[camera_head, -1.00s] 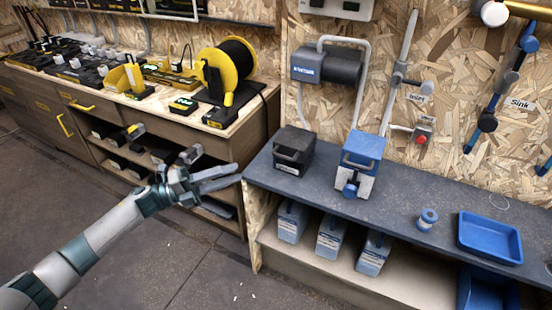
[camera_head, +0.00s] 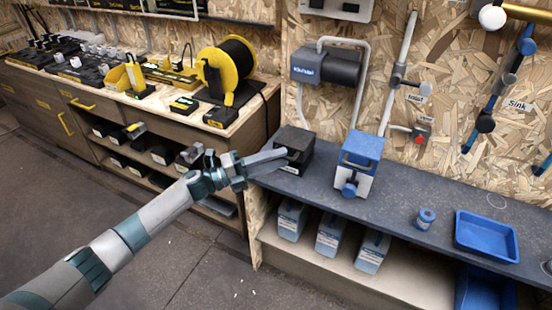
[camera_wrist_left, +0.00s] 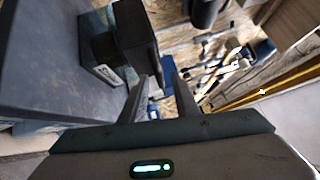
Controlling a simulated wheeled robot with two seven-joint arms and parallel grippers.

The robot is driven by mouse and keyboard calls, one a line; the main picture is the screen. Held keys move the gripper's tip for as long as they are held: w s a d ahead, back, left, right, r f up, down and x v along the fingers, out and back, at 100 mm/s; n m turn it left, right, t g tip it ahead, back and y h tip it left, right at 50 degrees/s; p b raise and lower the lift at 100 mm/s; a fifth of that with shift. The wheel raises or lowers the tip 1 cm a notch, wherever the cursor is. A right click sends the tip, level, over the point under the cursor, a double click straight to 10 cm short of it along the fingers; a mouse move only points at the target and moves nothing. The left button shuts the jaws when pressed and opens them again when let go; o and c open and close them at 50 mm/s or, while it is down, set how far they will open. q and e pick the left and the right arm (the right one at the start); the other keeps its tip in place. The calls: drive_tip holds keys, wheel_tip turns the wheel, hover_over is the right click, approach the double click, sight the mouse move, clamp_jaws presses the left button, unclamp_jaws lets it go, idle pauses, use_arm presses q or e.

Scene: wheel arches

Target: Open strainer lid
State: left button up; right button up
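I cannot read any label that says which unit is the strainer. A black box (camera_head: 294,150) with a handle on its front stands at the left end of the bench. A white unit with a blue lid (camera_head: 363,147) and a blue knob (camera_head: 350,188) stands to its right; its lid looks shut. My left gripper (camera_head: 284,154) is at the black box's front left side, and I cannot tell if it touches. In the left wrist view its two fingers (camera_wrist_left: 158,78) are apart with nothing between them, and the black box (camera_wrist_left: 135,35) is just beyond. My right gripper is not in view.
The dark bench top (camera_head: 400,195) holds a small blue container (camera_head: 426,218) and a blue tray (camera_head: 487,238). Several blue-lidded containers stand on the shelf below. A grey motor-like unit (camera_head: 325,67) and pipes are on the wall. A wooden cabinet with a cable reel (camera_head: 228,70) stands left.

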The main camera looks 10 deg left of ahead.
use_arm(q)
clamp_jaws()
idle(1.5)
